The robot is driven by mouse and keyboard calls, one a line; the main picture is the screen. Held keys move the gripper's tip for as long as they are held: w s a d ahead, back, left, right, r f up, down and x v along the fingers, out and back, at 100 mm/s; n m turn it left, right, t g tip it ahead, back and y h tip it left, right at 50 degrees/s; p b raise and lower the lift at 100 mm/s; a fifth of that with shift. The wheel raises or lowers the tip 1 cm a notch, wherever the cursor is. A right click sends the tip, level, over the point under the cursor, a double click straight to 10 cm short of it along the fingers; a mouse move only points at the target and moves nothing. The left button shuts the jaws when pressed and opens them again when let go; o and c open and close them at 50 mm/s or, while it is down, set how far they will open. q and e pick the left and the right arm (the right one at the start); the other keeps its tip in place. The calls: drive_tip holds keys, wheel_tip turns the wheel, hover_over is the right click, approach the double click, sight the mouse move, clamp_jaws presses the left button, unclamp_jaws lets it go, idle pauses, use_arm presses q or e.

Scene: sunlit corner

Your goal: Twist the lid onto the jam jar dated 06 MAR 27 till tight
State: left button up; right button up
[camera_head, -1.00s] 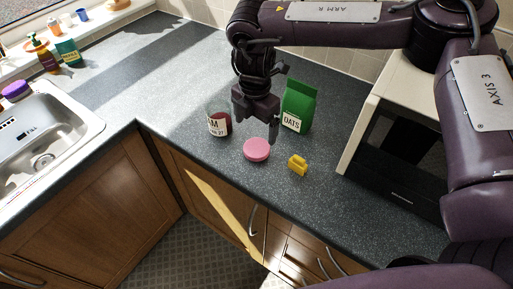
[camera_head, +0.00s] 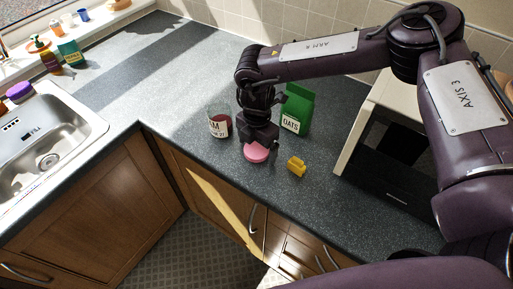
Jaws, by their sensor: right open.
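The jam jar (camera_head: 217,124) stands upright and open on the counter, dark red inside, with a white label. Part of the label reads "AM" and a date ending in 27; the rest is too small to read. A round pink lid (camera_head: 256,155) lies flat on the counter, to the right of the jar and nearer the front edge. My right gripper (camera_head: 261,144) points down just over the lid, jaws open, and hides its far part. I cannot tell whether the fingers touch the lid. My left gripper is not in view.
A green oats packet (camera_head: 297,108) stands right behind my right gripper. A small yellow object (camera_head: 297,166) lies right of the lid. A cream and black appliance (camera_head: 385,150) stands further right. The sink (camera_head: 45,140) is at left; the counter between sink and jar is clear.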

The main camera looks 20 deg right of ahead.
drive_tip(key=c, duration=1.1)
drive_tip(key=shift+o, duration=0.2)
drive_tip(key=shift+r, duration=0.15)
drive_tip(key=shift+r, duration=0.65)
wheel_tip(320, 180, up, 11)
drive_tip(key=b, duration=0.3)
wheel_tip(320, 180, up, 8)
drive_tip(key=f, duration=0.1)
hover_over(257, 148)
drive_tip(key=shift+r, duration=0.25)
